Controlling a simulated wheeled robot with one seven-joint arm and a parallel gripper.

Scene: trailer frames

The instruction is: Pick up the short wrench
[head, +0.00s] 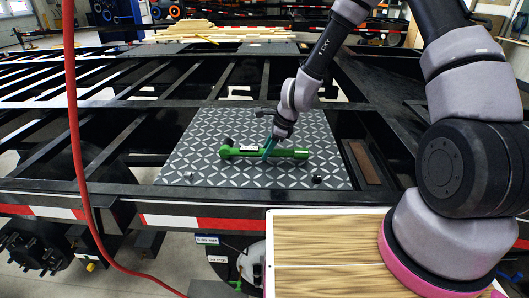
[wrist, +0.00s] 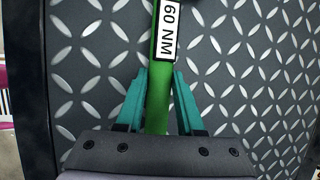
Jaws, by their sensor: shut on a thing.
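A "60 NM" label shows beyond the fingertips.
Small dark items lie on the plate at its front left (head: 188,176), front right (head: 317,179) and back (head: 263,112). Black trailer beams with open gaps surround the plate. A red hose (head: 72,120) hangs at the left. Wooden planks (head: 200,30) lie at the back.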

